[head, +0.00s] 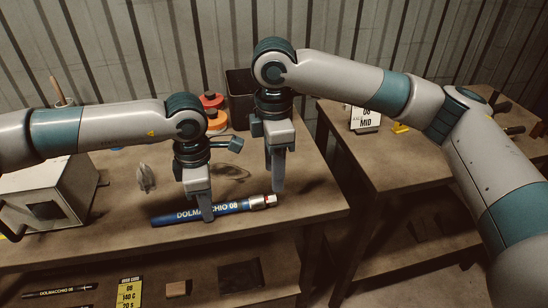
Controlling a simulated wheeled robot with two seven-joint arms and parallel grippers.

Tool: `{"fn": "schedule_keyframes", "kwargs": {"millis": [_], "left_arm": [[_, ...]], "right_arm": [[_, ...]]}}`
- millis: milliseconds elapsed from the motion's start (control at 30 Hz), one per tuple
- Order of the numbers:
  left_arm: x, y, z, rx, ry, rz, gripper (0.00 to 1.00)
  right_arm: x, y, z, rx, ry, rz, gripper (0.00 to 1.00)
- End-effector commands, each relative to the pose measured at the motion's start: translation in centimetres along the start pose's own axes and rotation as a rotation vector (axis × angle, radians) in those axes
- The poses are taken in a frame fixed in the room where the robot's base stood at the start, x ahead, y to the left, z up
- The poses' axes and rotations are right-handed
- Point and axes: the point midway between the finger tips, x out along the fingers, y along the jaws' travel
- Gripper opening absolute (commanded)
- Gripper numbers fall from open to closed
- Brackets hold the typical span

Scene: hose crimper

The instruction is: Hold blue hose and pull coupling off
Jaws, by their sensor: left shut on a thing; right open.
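The blue hose (173,217) lies along the front part of the wooden table, with "DOLMACCHIO 08" printed on it.
A metal box machine (45,190) stands at the table's left. Orange and red round items (212,110) and a dark bin (240,97) stand at the back. A lower shelf holds a yellow card (129,291) and a wooden block (178,288). A second table (425,160) is at right.

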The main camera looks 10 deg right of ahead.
Motion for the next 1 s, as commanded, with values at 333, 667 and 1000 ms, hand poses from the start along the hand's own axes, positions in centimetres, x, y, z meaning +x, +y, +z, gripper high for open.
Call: {"fn": "schedule_keyframes", "kwargs": {"millis": [333,667,1000], "left_arm": [[0.0,0.0,0.0,0.0,-0.001,0.001,0.0],[0.0,0.0,0.0,0.0,-0.001,0.001,0.0],[0.0,0.0,0.0,0.0,-0.001,0.001,0.0]], "right_arm": [[5.5,-0.1,0.0,0.0,0.0,-0.002,0.43],[7.9,0.0,0.0,-0.001,0.0,0.0,0.43],[8.0,0.0,0.0,-0.001,0.0,0.001,0.33]]}}
